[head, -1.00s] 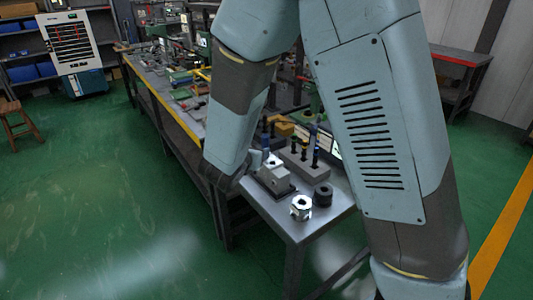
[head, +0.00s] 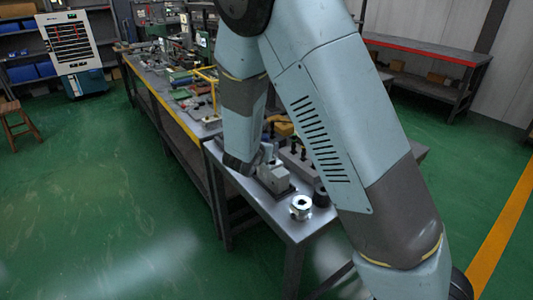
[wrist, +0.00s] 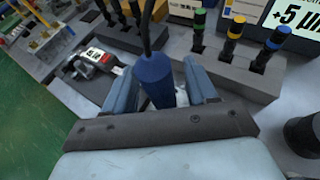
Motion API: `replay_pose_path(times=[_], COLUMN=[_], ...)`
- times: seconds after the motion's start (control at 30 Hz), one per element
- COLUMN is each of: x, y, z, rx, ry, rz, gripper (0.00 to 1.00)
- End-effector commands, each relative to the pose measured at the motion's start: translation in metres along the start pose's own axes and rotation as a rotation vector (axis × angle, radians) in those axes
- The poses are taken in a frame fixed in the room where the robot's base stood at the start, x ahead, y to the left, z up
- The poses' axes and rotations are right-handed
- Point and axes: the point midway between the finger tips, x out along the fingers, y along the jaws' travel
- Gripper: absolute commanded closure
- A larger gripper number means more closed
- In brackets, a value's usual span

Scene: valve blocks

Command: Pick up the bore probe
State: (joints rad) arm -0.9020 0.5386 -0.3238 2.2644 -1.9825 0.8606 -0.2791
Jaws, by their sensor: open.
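In the wrist view a blue cylinder with a black cable rising from its top, which looks like the bore probe (wrist: 156,80), stands between the two fingers of my gripper (wrist: 163,88). The fingers are open, one on each side of it. I cannot tell whether either touches it. Its lower end is hidden behind the gripper's body. In the head view my gripper (head: 240,166) is over the near end of the bench, and its fingers and the probe cannot be made out there.
A grey rack (wrist: 232,75) with green-, yellow- and blue-banded plug gauges stands just beyond the fingers. A small instrument on a dark plate (wrist: 92,62) lies to the left. A grey block (head: 276,180), a shiny metal part (head: 300,207) and a dark ring (head: 321,196) sit nearby.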

Motion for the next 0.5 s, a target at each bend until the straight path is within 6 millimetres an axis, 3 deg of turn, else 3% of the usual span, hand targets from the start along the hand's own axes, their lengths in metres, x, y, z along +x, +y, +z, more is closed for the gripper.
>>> replay_pose_path(times=[0.1,0.3,0.5], x=[0.0097,0.0103,0.01], y=[-0.0005,-0.0001,0.0], z=[-0.0001,-0.0001,-0.0001], rx=[0.0,0.0,0.0], ry=[0.001,0.001,0.001], rz=[-0.001,0.0,0.0], gripper=[0.43,0.43,0.61])
